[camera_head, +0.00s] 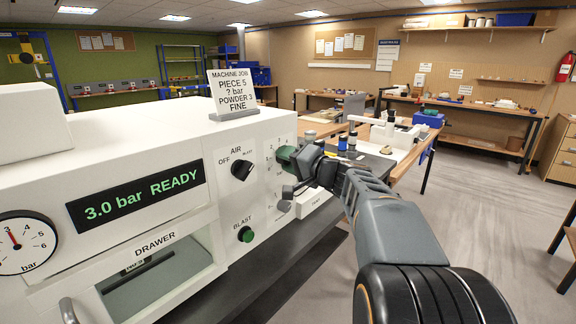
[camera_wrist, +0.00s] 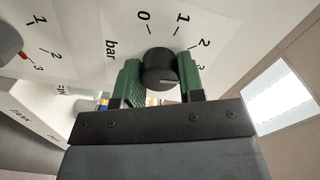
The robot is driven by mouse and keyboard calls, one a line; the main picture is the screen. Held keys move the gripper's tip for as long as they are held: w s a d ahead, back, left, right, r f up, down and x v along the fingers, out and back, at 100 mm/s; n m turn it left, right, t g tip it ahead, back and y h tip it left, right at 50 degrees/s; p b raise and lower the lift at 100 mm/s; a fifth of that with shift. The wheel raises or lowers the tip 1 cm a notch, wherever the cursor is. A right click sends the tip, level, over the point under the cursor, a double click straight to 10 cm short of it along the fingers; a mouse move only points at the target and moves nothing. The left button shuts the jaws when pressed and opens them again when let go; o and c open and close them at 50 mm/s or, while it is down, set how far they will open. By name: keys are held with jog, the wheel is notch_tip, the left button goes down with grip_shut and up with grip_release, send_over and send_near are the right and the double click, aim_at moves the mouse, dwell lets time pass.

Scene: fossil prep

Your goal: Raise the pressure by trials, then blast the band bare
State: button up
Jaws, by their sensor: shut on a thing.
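The white blasting machine (camera_head: 140,125) fills the left of the head view. Its display (camera_head: 136,194) reads "3.0 bar READY", and the needle of the round gauge (camera_head: 20,243) is near 3. My gripper (camera_wrist: 163,80) is shut on the black bar knob (camera_wrist: 158,66), one green finger on each side. The knob's white mark points right in the wrist view; its scale shows 0 to 3. In the head view my gripper hides this knob. The black AIR knob (camera_head: 242,170) and green BLAST button (camera_head: 245,234) are free. The job card (camera_head: 233,92) reads "PIECE 5, ? bar, POWDER 3, FINE".
A grey selector knob (camera_wrist: 9,40) has its red mark near 3. Below the display is the drawer (camera_head: 155,243) with a dim window; its contents are unclear. Workbenches (camera_head: 470,107) stand behind my arm. The floor (camera_head: 480,200) at right is clear.

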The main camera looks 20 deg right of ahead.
jog(key=shift+m, duration=0.6)
jog(key=shift+b, duration=0.3)
jog(key=o, duration=0.9)
jog(key=shift+s, duration=0.1)
jog(key=b+v, duration=0.2)
jog(key=v, duration=1.1)
jog(key=shift+s+d+b, duration=0.15)
jog(key=shift+s+b, duration=0.15)
